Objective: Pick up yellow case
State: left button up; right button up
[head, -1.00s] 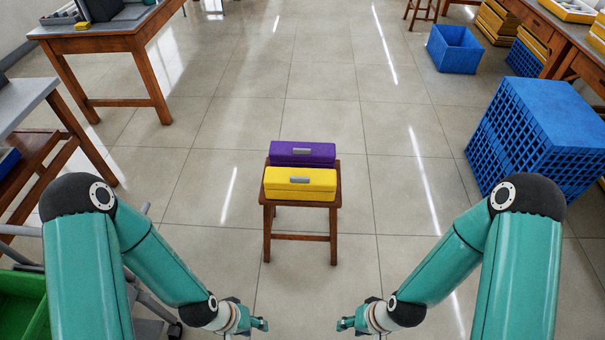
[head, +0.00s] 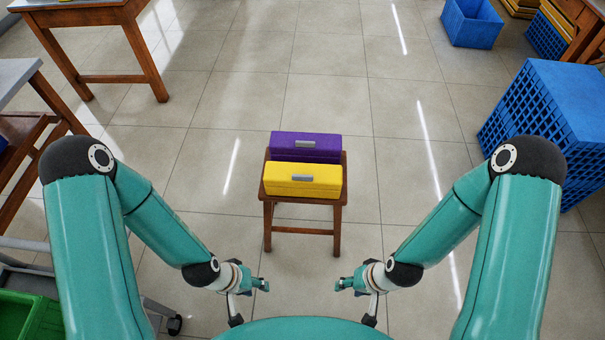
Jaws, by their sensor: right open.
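The yellow case (head: 302,187) is a long closed box with a grey clasp on its front. It lies on the front part of a small wooden stool (head: 268,213) in the middle of the head view. A purple case (head: 306,139) of the same kind lies right behind it on the stool. My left gripper (head: 263,285) is below and left of the stool in the picture, apart from the case; its finger gap is too small to tell. My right gripper (head: 341,285) is below and right of the stool, open and empty.
A blue crate stack (head: 555,120) stands at the right, and a blue bin (head: 472,22) at the back right. Wooden tables stand at the left (head: 112,20) and back right. A trolley with a green bin (head: 30,318) is at the lower left. The floor around the stool is clear.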

aim_at(294, 180)
jog(key=u, duration=0.1)
jog(key=k, duration=0.5)
jog(key=z, duration=0.2)
jog(key=i, duration=0.85)
jog(key=u, duration=0.55)
jog(key=i, duration=0.45)
jog(key=u, duration=0.4)
jog(key=k, duration=0.9)
jog(key=u, duration=0.15)
jog(key=i, duration=0.9)
jog(key=z, duration=0.1)
